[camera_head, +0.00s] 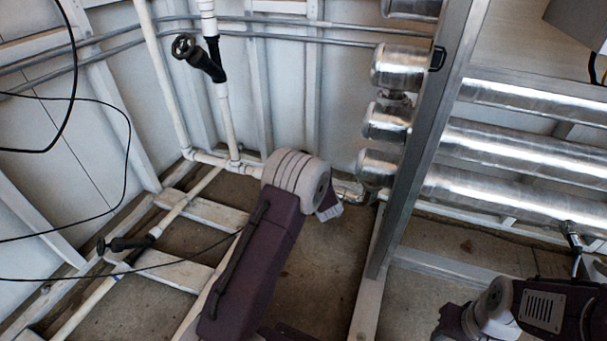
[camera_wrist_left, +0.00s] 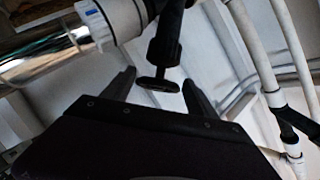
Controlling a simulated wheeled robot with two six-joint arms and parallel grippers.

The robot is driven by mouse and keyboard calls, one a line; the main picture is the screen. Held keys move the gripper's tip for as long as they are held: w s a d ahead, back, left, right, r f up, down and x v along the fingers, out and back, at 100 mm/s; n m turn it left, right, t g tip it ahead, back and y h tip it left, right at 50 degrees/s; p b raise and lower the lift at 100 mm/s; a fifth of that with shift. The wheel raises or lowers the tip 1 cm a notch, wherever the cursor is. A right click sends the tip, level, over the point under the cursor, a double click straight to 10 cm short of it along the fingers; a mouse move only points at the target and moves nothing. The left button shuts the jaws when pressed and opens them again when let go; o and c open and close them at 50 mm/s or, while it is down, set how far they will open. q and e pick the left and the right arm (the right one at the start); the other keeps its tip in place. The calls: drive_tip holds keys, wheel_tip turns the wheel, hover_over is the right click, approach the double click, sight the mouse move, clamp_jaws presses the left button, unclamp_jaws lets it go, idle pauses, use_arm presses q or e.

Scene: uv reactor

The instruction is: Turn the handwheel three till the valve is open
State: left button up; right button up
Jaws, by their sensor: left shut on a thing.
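A black handwheel (camera_wrist_left: 158,86) on a black valve stem (camera_wrist_left: 167,40) shows nearly edge-on in the left wrist view. The stem runs up to a black valve body on a pipe with a white collar (camera_wrist_left: 95,22). I cannot read a number on this wheel or tell how far the valve is turned. In the head view my left arm hides its gripper and this wheel.
Other black handwheels show in the head view: one on the upper white pipe (camera_head: 183,46), one low at the left (camera_head: 101,246). A metal post (camera_head: 425,140) and silver cylinders (camera_head: 400,66) stand right of my left arm. Dark cables hang at the left.

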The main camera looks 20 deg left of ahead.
use_arm(q)
drive_tip(key=shift+d, duration=0.1)
use_arm(e)
drive_tip(key=shift+f, duration=0.35)
use_arm(q)
drive_tip(key=o, duration=1.3)
drive_tip(key=shift+w, duration=0.1)
